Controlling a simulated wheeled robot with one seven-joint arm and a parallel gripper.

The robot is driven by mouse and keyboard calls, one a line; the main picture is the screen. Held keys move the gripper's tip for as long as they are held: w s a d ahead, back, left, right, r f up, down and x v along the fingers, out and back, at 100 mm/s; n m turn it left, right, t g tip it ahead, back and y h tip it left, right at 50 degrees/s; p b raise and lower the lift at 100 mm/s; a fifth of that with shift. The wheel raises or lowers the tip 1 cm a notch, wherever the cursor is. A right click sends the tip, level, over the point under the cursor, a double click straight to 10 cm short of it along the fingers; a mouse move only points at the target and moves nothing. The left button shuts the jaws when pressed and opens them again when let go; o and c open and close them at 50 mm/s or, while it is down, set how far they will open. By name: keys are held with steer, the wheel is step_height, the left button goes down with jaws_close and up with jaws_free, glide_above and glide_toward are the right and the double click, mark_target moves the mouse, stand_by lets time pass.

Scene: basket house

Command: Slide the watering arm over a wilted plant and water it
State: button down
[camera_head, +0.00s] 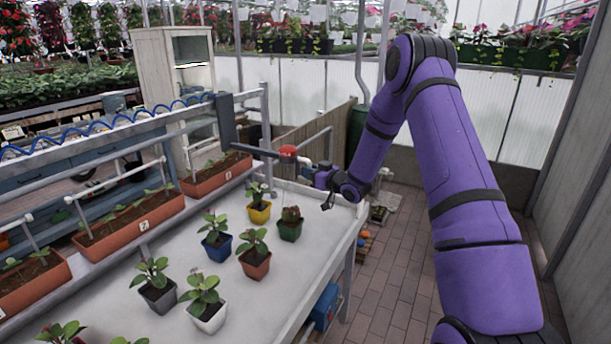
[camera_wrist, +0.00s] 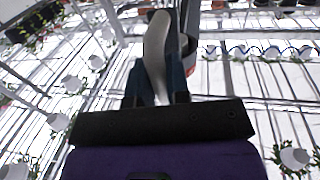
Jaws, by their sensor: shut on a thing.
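The watering arm (camera_head: 258,151) is a dark bar reaching out from a dark upright on the rail behind the bench, with a red part (camera_head: 288,152) near its free end. My gripper (camera_head: 314,169) is at that free end, shut on its pale handle. The wrist view shows the curved pale handle (camera_wrist: 157,50) between the dark fingers of my gripper (camera_wrist: 158,88). A small drooping, brownish plant in a green pot (camera_head: 290,230) stands upright on the bench just below the arm's end. The gripper hides part of the handle in the head view.
Leafy plants in yellow (camera_head: 259,213), blue (camera_head: 217,248), terracotta (camera_head: 255,266), white (camera_head: 207,317) and dark (camera_head: 159,297) pots stand on the white bench (camera_head: 255,310). Long terracotta planters (camera_head: 132,227) line its left side. A brick aisle (camera_head: 390,295) lies right.

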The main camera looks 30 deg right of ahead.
steer(key=shift+d, duration=0.1)
steer(key=c, duration=1.1)
jaws_free()
steer(key=v, duration=1)
steer(key=shift+s, duration=0.35)
steer(key=shift+d, duration=0.15)
